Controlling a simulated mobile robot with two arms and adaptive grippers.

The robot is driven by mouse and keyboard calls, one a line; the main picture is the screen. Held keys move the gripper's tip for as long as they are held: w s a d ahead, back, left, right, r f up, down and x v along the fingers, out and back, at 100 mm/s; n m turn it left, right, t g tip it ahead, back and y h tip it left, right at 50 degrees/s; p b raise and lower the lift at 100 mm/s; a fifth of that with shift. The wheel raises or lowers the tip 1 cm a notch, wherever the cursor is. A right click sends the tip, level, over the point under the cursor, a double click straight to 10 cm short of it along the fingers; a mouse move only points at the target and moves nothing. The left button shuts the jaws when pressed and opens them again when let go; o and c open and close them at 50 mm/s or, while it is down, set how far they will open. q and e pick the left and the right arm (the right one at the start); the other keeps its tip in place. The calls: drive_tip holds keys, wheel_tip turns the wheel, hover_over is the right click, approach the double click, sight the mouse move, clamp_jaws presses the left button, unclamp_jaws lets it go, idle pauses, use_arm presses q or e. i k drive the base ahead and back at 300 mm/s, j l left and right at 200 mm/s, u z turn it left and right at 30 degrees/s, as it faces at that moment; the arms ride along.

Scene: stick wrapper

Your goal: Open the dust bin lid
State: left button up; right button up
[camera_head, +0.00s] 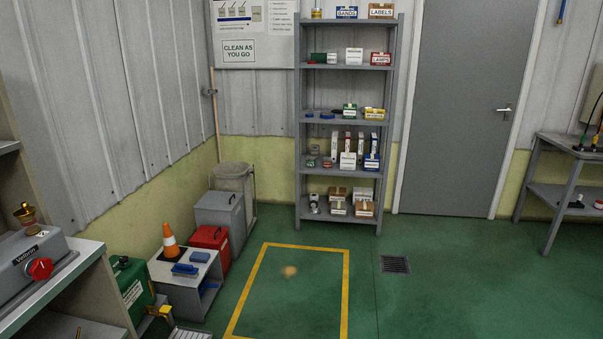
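Two grey containers stand along the left wall, toward the back corner. One is a grey box-shaped bin (222,219) with a flat lid (217,200) that looks closed. Behind it stands a lighter grey, taller round bin (248,186) with a top (233,169) that also looks closed, though it is small and partly hidden by the box-shaped bin. I cannot tell for sure which one is the dust bin. Neither of my grippers is in view.
A red box (209,243) and a low grey stand (178,283) with an orange cone (170,240) are in front of the bins. A shelf rack (299,180) stands to their right. A broom handle leans behind.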

sight(221, 201)
drive_tip(key=i, duration=2.05)
